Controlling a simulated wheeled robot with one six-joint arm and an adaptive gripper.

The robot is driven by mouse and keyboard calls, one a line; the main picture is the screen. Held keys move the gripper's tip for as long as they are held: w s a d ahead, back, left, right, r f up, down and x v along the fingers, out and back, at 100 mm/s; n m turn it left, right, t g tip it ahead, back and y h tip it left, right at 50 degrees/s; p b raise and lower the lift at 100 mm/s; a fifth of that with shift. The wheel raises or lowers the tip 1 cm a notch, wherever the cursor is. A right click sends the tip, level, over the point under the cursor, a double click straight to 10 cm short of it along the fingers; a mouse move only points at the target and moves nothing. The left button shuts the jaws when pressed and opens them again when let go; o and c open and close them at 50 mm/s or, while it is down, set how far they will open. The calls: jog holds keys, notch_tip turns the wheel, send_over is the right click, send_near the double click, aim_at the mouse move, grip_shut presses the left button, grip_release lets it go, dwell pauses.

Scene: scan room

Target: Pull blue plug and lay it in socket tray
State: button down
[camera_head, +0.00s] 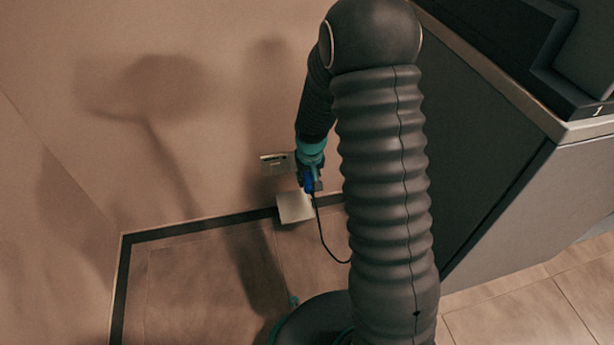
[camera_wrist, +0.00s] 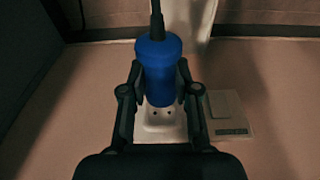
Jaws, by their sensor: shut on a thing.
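The blue plug (camera_head: 309,186) is between the fingers of my gripper (camera_head: 310,176), which is shut on it. In the wrist view the blue plug (camera_wrist: 159,70) sits upright in the picture between both fingers of my gripper (camera_wrist: 160,95), its black cable leaving at the top. The white wall socket (camera_wrist: 160,130) is behind the plug, and two of its holes show clear of the plug. The pale socket tray (camera_head: 294,207) is at the foot of the wall, just below my gripper. It shows partly at the top of the wrist view (camera_wrist: 188,18).
A pale plate with a dark label (camera_head: 276,163) is on the wall beside the gripper. A large dark cabinet (camera_head: 480,140) stands to the right. A dark skirting (camera_head: 190,229) runs along the wall. The black cable (camera_head: 325,240) hangs toward the floor. The floor at left is clear.

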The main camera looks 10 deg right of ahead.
jog(key=shift+s, duration=0.3)
